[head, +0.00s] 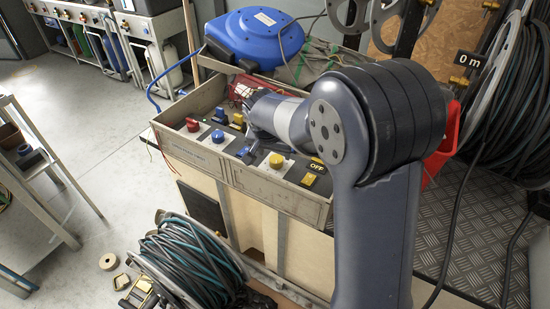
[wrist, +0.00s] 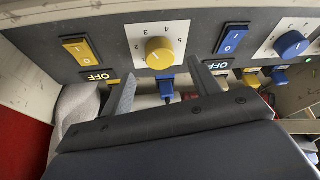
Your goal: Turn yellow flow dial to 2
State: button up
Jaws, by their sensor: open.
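The yellow flow dial (wrist: 159,53) sits on a white numbered plate in the upper middle of the wrist view. A light pointer mark shows on its face; which number it lines up with is hard to tell. The same dial (head: 276,161) shows on the control panel in the head view, just in front of my arm. My gripper (wrist: 165,88) is open, its two fingers apart and pointing at the panel. The dial lies beyond and between the fingertips, with no visible contact.
A yellow rocker switch (wrist: 81,50) and a blue rocker switch (wrist: 232,40) flank the dial, with OFF labels near them. A blue dial (wrist: 291,44) is further right. A red dial (head: 193,124) and a blue hose reel (head: 252,38) show in the head view.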

aim_at(277, 160)
jog(key=shift+x, duration=2.25)
jog(key=c, duration=1)
jog(key=shift+r+n, duration=0.1)
jog(key=shift+n, duration=0.4)
jog(key=n+y, duration=0.1)
jog(key=n, duration=0.1)
jog(key=n+y+p, duration=0.1)
jog(key=n, duration=0.1)
jog(key=shift+d+p, duration=0.25)
jog(key=shift+p, duration=0.05)
jog(key=n+y, duration=0.1)
jog(key=n, duration=0.2)
jog(key=shift+d+b, duration=0.1)
jog(key=shift+b, duration=0.2)
jog(key=shift+n+y+b, duration=0.3)
jog(key=shift+n+b, duration=0.15)
jog(key=shift+n, duration=0.45)
